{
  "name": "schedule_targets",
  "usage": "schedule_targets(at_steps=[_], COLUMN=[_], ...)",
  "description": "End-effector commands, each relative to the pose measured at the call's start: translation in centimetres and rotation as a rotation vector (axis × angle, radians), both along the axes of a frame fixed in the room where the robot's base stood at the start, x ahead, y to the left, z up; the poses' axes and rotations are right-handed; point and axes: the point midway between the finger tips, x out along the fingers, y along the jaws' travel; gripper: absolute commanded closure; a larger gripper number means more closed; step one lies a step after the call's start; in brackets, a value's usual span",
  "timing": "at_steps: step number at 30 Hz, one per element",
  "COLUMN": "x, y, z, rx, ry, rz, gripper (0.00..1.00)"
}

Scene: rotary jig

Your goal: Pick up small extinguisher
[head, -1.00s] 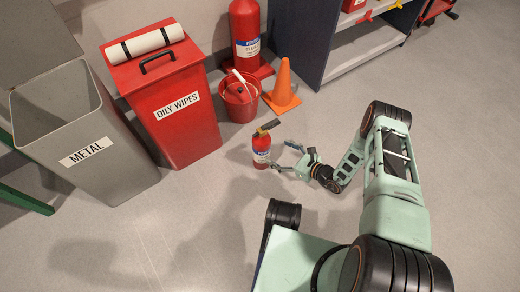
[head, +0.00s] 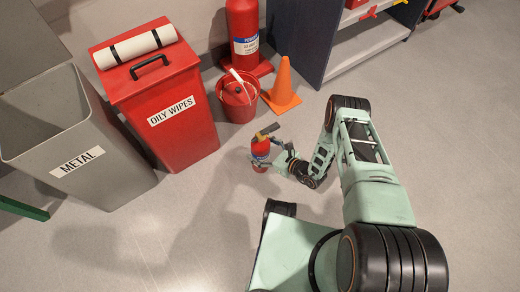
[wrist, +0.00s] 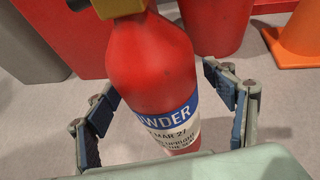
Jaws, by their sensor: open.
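The small extinguisher (head: 261,152) stands upright on the floor in the head view. It is red with a blue and white label and a dark handle on top. My gripper (head: 272,156) reaches it from the right. In the wrist view the extinguisher (wrist: 152,75) fills the middle, and its top is cut off by the frame edge. My gripper (wrist: 160,112) is open, with one finger on each side of the extinguisher's body. A gap shows at the right finger; contact at the left finger is unclear.
A red oily wipes bin (head: 175,120) and a grey metal bin (head: 105,165) stand to the left. A red bucket (head: 238,104), an orange cone (head: 282,88) and a large extinguisher (head: 243,35) stand behind. Clear floor (head: 450,130) lies to the right.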

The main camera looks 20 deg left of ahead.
Motion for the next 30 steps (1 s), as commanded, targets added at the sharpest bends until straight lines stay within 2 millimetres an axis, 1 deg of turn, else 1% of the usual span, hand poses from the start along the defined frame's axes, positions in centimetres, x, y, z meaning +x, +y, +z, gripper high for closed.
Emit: schedule_targets(at_steps=[6, 26, 27, 28, 30], x=[0.02, 0.03, 0.03, 0.3, 0.29], y=[-0.01, 0.01, 0.02, 0.2, 0.2], z=[0.0, 0.03, 0.03, 0.43, 0.43], rx=[0.0, 0.0, 0.0, 0.008, 0.008], ry=[0.0, -0.001, -0.001, -0.008, -0.008], rz=[0.0, 0.0, 0.0, 0.0, 0.0], gripper=[0.25, 0.98, 1.0, 1.0, 1.0])
